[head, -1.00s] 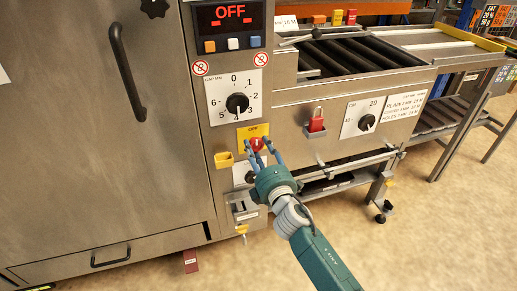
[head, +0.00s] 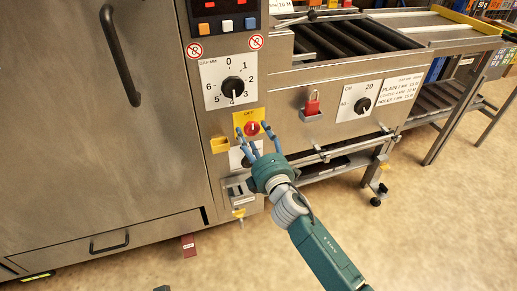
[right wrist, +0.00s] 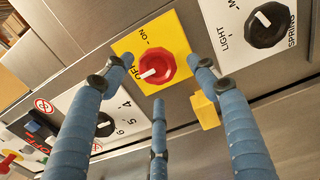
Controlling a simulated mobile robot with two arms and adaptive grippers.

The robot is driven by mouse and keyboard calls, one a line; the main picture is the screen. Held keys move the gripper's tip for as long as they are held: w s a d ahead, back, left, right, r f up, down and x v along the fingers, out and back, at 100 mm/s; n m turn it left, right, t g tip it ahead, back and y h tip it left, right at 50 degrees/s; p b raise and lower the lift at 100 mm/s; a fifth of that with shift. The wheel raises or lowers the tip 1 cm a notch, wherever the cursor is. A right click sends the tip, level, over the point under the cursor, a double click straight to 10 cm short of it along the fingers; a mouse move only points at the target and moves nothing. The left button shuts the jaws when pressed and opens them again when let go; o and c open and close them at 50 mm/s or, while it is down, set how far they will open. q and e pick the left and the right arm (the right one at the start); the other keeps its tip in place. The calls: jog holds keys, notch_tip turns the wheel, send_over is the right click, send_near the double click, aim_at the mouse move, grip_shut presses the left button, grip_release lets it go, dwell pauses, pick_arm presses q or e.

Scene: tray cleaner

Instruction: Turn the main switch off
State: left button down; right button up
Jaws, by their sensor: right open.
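The main switch is a red knob (head: 252,128) on a yellow plate (head: 238,119) marked OFF and ON, low on the steel machine front. In the right wrist view the red knob (right wrist: 163,70) has a white mark that points at the OFF lettering. My right gripper (head: 255,138) is open and empty. Its blue fingers are spread just in front of and below the knob. In the right wrist view the fingers (right wrist: 160,80) stand apart around the knob with no clear grip on it. My left gripper is not in view.
A gap dial (head: 233,87) is above the switch and a yellow block (head: 219,145) is left of it. A red padlock-like piece (head: 312,104) and a CM dial (head: 362,105) are to the right. A display panel (head: 226,22) is cut by the top edge.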

jog(key=v, duration=1)
jog(key=shift+s, duration=0.25)
jog(key=shift+a+r, duration=0.1)
jog(key=shift+a, duration=0.05)
